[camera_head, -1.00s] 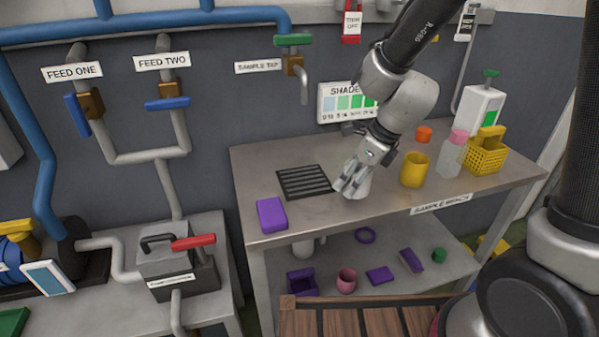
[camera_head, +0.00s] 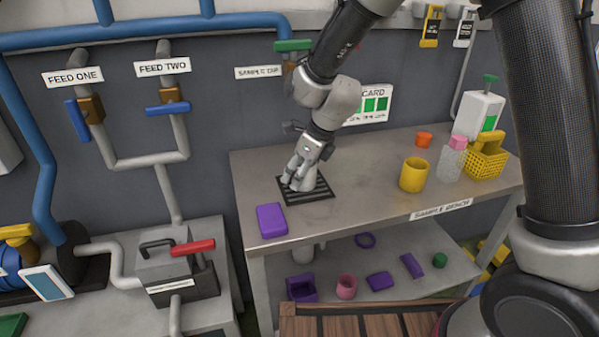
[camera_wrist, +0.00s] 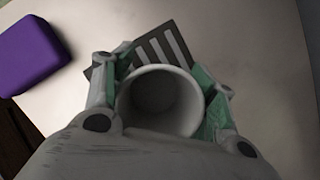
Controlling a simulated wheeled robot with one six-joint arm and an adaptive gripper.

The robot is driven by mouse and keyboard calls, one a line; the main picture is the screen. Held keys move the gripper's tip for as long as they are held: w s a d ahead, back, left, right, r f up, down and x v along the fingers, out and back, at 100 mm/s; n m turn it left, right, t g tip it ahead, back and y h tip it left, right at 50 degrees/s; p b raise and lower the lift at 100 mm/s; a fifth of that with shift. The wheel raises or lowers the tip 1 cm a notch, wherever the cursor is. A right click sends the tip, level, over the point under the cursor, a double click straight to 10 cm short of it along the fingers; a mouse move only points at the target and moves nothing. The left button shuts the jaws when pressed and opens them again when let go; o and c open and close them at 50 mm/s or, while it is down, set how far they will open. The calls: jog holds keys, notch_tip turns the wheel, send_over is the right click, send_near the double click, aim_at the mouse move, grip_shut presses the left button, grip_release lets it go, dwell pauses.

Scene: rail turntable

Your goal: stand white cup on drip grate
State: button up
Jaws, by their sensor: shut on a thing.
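The white cup (camera_wrist: 160,98) is between the two fingers of my gripper (camera_wrist: 163,95) in the wrist view, its open mouth facing the camera. My gripper is shut on it. In the head view my gripper (camera_head: 300,181) is over the drip grate (camera_head: 322,191), a dark slatted square on the bench, and mostly hides the cup. The grate also shows in the wrist view (camera_wrist: 155,45), behind the cup. I cannot tell whether the cup's base touches the grate.
A purple block (camera_head: 271,220) lies on the sample bench (camera_head: 365,190) just left and in front of the grate. A yellow cup (camera_head: 414,175), a clear bottle (camera_head: 450,163) and a yellow basket (camera_head: 487,160) stand to the right. The bench between grate and yellow cup is clear.

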jog(key=shift+f, duration=0.15)
jog(key=o, duration=0.9)
jog(key=shift+o, duration=0.2)
